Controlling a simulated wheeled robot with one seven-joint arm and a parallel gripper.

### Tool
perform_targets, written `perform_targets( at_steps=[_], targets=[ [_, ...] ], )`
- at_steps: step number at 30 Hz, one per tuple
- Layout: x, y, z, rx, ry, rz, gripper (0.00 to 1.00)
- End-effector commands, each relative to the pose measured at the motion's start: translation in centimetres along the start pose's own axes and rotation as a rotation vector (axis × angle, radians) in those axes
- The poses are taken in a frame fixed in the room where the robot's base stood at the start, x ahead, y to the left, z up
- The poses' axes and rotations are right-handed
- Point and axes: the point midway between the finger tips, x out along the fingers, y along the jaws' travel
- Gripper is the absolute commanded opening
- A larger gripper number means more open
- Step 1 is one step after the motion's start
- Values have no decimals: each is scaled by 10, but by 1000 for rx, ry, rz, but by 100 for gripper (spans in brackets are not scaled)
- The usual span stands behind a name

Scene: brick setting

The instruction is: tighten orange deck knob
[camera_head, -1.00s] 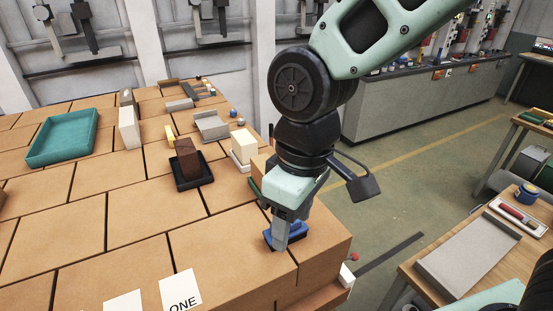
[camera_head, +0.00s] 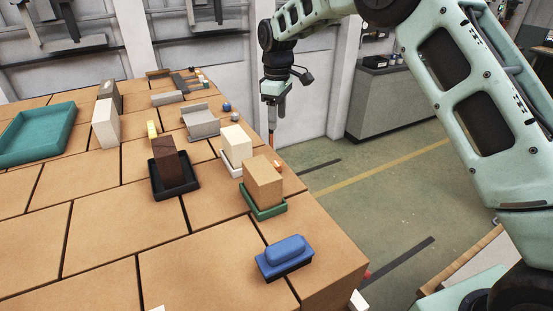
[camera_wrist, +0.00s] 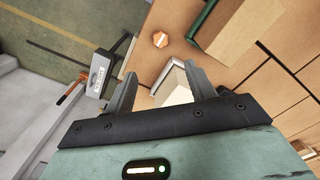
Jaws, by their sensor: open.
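The orange deck knob (camera_wrist: 160,39) shows in the wrist view as a small orange piece with a pale mark on top, on the brown brick surface near its edge. In the head view a small orange bit (camera_head: 277,164) at the table's right edge, behind the tan block, looks like the same knob. My gripper (camera_wrist: 160,78) is open, its two fingers apart with nothing held between them. The knob lies beyond the fingertips, apart from them. In the head view my gripper (camera_head: 272,128) points down by the far right edge of the table.
A cream block (camera_head: 236,143) in a white tray and a tan block (camera_head: 263,182) in a green tray (camera_head: 265,211) stand close by. A grey box (camera_wrist: 100,72) with an orange rod (camera_wrist: 70,93) sits off the edge.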

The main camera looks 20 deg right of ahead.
Motion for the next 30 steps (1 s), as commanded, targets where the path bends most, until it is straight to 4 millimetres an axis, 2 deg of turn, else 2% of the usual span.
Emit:
perform_targets(
  at_steps=[18, 24, 30],
  targets=[
    [121, -1, 1, 2, -2, -3, 55],
    [146, -1, 0, 2, 0, -1, 55],
    [156, -1, 0, 1, 1, 1, 55]
  ],
)
